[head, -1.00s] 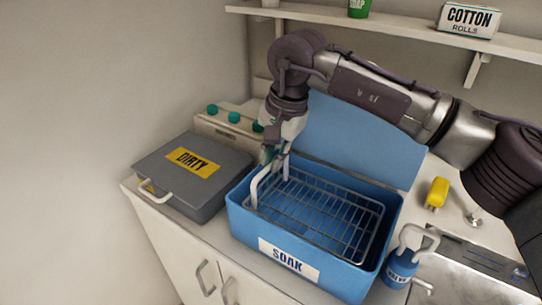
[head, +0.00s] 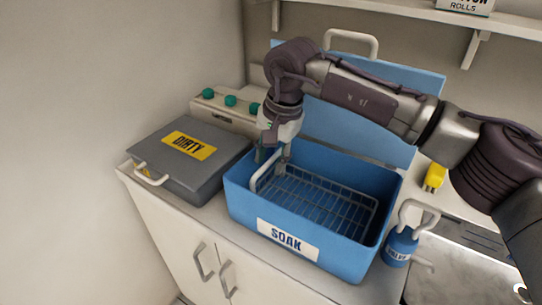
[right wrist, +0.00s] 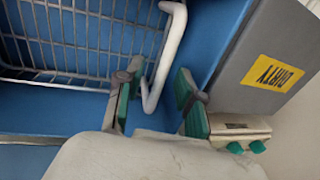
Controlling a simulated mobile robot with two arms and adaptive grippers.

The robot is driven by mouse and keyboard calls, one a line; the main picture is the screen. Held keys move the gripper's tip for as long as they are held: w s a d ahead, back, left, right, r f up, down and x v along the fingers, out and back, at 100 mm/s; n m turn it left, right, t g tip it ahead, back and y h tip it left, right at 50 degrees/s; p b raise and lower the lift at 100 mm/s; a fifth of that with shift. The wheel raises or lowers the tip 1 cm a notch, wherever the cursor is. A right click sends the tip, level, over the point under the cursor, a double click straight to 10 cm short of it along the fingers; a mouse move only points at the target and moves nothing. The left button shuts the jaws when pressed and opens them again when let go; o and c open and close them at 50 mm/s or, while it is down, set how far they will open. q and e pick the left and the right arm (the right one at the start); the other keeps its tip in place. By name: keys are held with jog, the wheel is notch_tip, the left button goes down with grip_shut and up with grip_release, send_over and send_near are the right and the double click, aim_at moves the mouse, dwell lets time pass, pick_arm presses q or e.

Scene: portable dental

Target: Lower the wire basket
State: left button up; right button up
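The wire basket (head: 325,205) sits low inside the blue SOAK bin (head: 340,262), its rim below the bin's rim. Its white handle (head: 262,174) stands at the basket's left end. My right gripper (head: 272,155) is above that end. In the right wrist view, the gripper's two green-padded fingers (right wrist: 158,90) are apart, with the white handle (right wrist: 151,105) between them and nearer the left finger. I see a gap between the handle and the right finger. Whether the basket touches the bin's floor is hidden. My left gripper is not in view.
The bin's blue lid (head: 355,130) stands open behind it. A grey DIRTY box (head: 190,175) is close on the left. A blue bottle (head: 400,247) stands by the bin's right corner, beside a metal sink (head: 465,270). A shelf (head: 420,18) runs above.

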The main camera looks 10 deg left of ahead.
jog(key=shift+r, duration=0.25)
notch_tip(320, 180, up, 11)
jog(key=d, duration=0.2)
jog(key=shift+s+r, duration=0.15)
jog(key=shift+s, duration=0.3)
